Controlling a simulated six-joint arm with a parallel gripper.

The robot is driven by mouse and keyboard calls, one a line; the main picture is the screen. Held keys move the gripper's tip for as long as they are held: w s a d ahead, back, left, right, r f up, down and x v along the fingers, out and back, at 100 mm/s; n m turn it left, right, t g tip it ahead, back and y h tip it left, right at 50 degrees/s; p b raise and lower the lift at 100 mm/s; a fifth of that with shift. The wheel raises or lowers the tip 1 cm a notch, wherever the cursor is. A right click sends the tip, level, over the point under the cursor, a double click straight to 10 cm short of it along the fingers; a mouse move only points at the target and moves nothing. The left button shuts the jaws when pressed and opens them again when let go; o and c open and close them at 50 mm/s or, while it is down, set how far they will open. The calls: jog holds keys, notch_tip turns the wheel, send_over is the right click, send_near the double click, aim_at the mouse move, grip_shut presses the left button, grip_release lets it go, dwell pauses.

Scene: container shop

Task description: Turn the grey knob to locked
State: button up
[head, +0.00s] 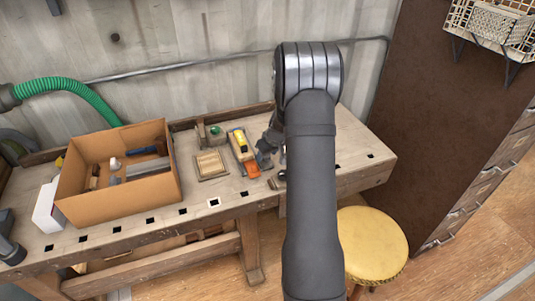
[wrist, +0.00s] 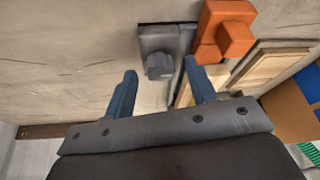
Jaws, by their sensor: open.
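The grey knob (wrist: 158,66) sits on a grey plate (wrist: 160,39) in the wrist view. The knob is small and blocky, and I cannot tell which setting it points to. My gripper (wrist: 159,68) is open, with one blue finger on each side of the knob in the picture. I see no clear contact between fingers and knob. In the head view my gripper (head: 264,158) is over the workbench, partly behind my arm. The knob itself cannot be made out clearly there.
An orange block (wrist: 222,30) stands close beside the plate, next to a wooden tray (wrist: 272,62). A cardboard box (head: 72,187) with several items stands on the workbench (head: 145,222) at left. A yellow stool (head: 372,245) is at the bench's right front.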

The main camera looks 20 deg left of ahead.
jog(key=shift+c, duration=0.4)
jog(key=c, duration=0.9)
jog(key=shift+m, duration=0.3)
jog(key=m, duration=0.2)
jog(key=m+t+h, duration=0.1)
jog(key=shift+s+a+m, duration=0.15)
jog(key=shift+m, duration=0.25)
jog(key=m+h, duration=0.1)
jog(key=m, duration=0.1)
jog(key=m+t, duration=0.1)
jog(key=m, duration=0.1)
jog(key=shift+a+h, duration=0.2)
jog(key=shift+h, duration=0.2)
jog(key=m+h, duration=0.1)
jog(key=m, duration=0.1)
jog(key=m+h, duration=0.1)
jog(key=m, duration=0.2)
jog(key=shift+a, duration=0.15)
jog(key=m+h, duration=0.1)
jog(key=m, duration=0.3)
jog(key=shift+a, duration=0.1)
jog(key=shift+m+h, duration=0.3)
jog(key=shift+m, duration=0.1)
